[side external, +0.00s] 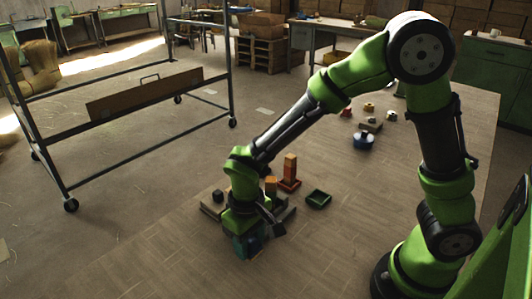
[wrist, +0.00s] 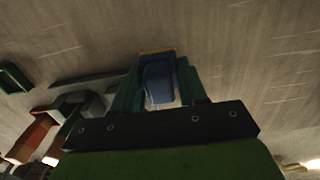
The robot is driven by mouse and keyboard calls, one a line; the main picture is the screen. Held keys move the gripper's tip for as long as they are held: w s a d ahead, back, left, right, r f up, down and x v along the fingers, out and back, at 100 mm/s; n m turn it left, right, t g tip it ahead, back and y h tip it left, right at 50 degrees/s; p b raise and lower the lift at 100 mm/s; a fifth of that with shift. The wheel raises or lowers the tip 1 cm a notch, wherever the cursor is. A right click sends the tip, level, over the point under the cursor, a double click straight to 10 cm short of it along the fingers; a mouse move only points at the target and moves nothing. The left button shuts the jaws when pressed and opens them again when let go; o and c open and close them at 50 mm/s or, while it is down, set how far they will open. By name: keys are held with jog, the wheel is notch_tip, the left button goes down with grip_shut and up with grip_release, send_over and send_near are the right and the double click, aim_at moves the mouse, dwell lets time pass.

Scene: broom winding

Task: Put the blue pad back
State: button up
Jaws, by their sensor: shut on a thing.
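My gripper (side external: 248,246) is low over the table at the front left in the side external view. In the wrist view my gripper (wrist: 157,92) has its two green fingers shut on the blue pad (wrist: 158,85), which sits between them. A thin tan edge (wrist: 157,50) shows just beyond the pad's far end. I cannot tell what it belongs to. In the side external view the fingers and dim light hide the pad, and I cannot tell whether it touches the table.
An orange block stack on a red base (side external: 289,184) and a dark green tray (side external: 318,199) stand right of my gripper. Low grey pieces (side external: 212,208) lie close behind and left. A blue round thing (side external: 363,142) is farther back. The table front is clear.

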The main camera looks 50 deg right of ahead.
send_over(214, 255)
jog(key=shift+f, duration=2.15)
jog(key=shift+f, duration=0.1)
jog(key=o, duration=1)
